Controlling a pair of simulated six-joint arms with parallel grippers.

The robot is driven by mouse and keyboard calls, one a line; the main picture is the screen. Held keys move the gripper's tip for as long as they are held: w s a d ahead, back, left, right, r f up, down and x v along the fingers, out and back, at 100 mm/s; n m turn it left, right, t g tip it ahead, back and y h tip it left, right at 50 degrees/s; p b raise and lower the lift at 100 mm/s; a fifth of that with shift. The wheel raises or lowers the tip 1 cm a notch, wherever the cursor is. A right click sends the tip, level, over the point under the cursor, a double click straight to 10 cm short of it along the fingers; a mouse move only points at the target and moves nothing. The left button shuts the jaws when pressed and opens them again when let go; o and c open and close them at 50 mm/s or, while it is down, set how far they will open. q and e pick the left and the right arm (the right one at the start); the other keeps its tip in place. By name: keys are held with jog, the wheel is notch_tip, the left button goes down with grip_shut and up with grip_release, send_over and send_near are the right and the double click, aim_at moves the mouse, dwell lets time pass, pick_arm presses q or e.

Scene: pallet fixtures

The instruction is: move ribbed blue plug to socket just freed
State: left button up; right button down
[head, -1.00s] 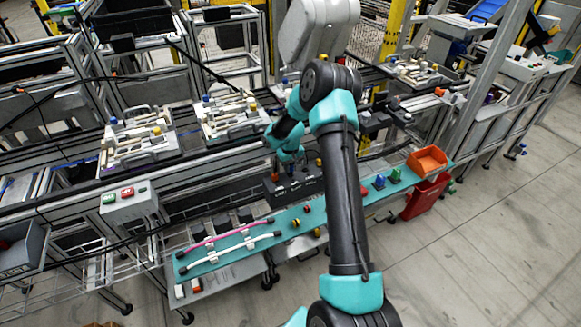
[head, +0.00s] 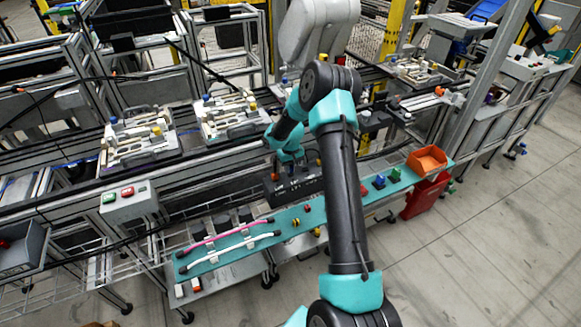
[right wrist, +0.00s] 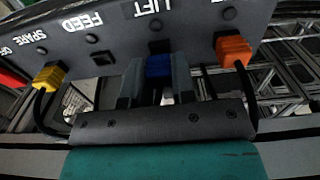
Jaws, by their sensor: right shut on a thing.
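My right gripper (right wrist: 155,88) is shut on the blue plug (right wrist: 158,68), which sits between its fingers at the panel's face, below the LIFT label. Whether the plug is seated in its socket or just touching it, I cannot tell. The dark socket panel (right wrist: 200,28) has upside-down labels in the wrist view. An orange plug (right wrist: 233,50) is in the panel to the right, and a yellow plug (right wrist: 50,77) to the left. The square FEED socket (right wrist: 102,58) is empty. In the head view my right gripper (head: 289,172) is over the panel (head: 303,188). My left gripper is out of view.
A teal shelf (head: 270,226) in front holds pink and white cables, small coloured parts, a blue block (head: 379,181) and a green block (head: 395,174). An orange bin (head: 427,160) is at its right end. Pallets with fixtures (head: 138,142) stand behind on the conveyor.

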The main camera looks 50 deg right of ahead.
jog(key=shift+f, duration=0.65)
dwell(0.6)
jog(key=c, duration=0.9)
grip_release()
jog(key=shift+o, duration=0.2)
jog(key=shift+r, duration=0.1)
notch_tip(320, 180, up, 17)
jog(key=shift+r, duration=0.15)
